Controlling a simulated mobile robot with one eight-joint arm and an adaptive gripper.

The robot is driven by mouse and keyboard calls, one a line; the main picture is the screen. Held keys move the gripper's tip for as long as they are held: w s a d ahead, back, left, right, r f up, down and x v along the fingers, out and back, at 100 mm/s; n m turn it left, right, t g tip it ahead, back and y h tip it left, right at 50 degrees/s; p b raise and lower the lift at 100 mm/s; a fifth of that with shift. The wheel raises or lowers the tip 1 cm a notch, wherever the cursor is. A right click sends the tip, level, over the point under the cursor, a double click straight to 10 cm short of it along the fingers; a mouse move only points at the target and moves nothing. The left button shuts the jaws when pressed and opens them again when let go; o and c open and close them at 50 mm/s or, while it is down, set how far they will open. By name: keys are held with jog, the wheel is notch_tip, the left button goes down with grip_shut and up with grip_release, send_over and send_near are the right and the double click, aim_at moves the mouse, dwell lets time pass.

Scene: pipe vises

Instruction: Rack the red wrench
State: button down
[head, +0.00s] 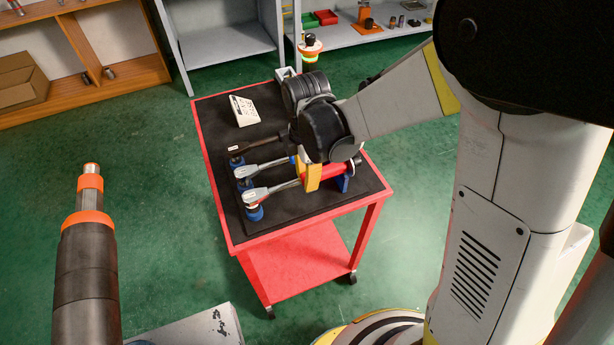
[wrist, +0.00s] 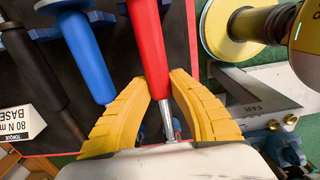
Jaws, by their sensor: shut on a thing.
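The red wrench has a red handle (head: 336,170) and a silver shaft (head: 271,190); its head end is at the left, over a blue holder (head: 255,213). In the wrist view its red handle (wrist: 150,45) runs up between the yellow fingers of my gripper (wrist: 160,82). My gripper (head: 312,176) is shut on the handle near the shaft. A blue support (head: 341,184) is below the handle; I cannot tell whether the wrench touches it. A blue-handled wrench (wrist: 86,58) lies beside it, and a dark-handled wrench (wrist: 32,62) lies beyond that.
The wrenches are on a black mat on a red cart (head: 301,268). A white label card (head: 244,110) stands at the mat's far end. In the wrist view a label sign (wrist: 22,122) and a yellow-rimmed round part (wrist: 232,28) show. A vise-like post (head: 90,250) stands left of the cart.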

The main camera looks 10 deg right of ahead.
jog(key=shift+f+b, duration=0.55)
jog(key=shift+f, duration=0.15)
dwell(0.8)
jog(key=c, duration=1.2)
grip_release()
jog(key=shift+r, duration=0.1)
notch_tip(320, 180, up, 12)
jog(key=shift+f, duration=0.1)
jog(key=s+d+r+m+t, duration=0.4)
jog(key=s+d+m+t, duration=0.3)
jog(key=m, duration=1.4)
jog(key=s+d, duration=0.4)
jog(key=d, duration=0.2)
jog(key=shift+r, duration=0.15)
